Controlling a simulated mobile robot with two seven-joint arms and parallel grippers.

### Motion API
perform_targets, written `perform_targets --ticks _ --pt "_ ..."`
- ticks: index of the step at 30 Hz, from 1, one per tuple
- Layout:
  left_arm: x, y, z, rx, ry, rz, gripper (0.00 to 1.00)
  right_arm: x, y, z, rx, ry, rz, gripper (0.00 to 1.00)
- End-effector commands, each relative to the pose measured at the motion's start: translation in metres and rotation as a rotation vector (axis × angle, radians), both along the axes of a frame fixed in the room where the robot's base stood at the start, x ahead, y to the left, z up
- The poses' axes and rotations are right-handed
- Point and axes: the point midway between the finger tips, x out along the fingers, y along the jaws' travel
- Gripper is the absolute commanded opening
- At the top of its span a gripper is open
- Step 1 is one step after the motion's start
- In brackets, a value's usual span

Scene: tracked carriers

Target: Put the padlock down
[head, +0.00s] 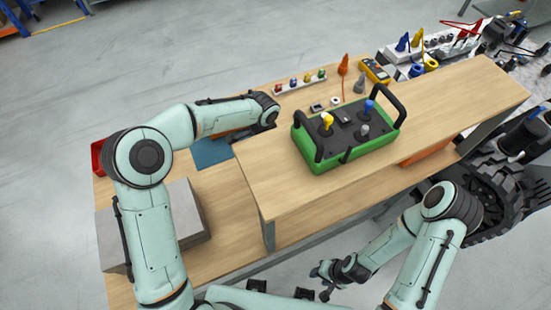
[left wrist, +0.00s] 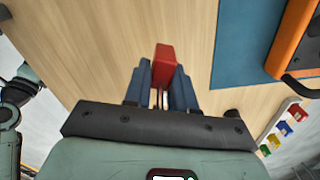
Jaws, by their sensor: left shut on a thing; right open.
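The red padlock (left wrist: 164,55) shows in the left wrist view, its metal shackle between the blue fingers of my left gripper (left wrist: 161,82). The gripper is shut on it, over bare wooden bench top (left wrist: 120,35). I cannot tell whether the padlock touches the wood. In the head view the left gripper and padlock are hidden behind the raised shelf, where my left arm reaches over. My right gripper (head: 321,279) is open and empty, low in front of the bench.
A blue mat (left wrist: 238,45) lies beside the padlock, with an orange case (left wrist: 292,40) at its right. A rack of coloured padlocks (head: 300,82) stands behind the raised shelf (head: 270,180). A green remote control (head: 375,147) sits on the shelf. A grey box (head: 190,218) is at left.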

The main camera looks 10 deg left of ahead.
Motion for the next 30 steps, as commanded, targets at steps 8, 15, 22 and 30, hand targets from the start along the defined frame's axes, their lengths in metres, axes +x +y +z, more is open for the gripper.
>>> perform_targets --ticks 8,15,22,30 --pt "0.0 0.0 -0.031 0.0 0.0 0.003 0.0 -0.002 0.0 -0.002 0.001 0.002 0.001 0.43" --pt "0.0 0.0 -0.062 -0.001 0.002 0.003 0.0 -0.003 0.0 -0.004 0.0 0.003 0.0 0.43" --pt "0.001 0.0 -0.064 0.0 -0.002 0.003 0.0 -0.003 0.0 -0.004 0.0 0.003 0.0 0.43" --pt "0.0 0.0 -0.067 -0.001 -0.001 0.003 0.51 -0.004 0.0 -0.006 -0.001 0.005 0.001 0.43"
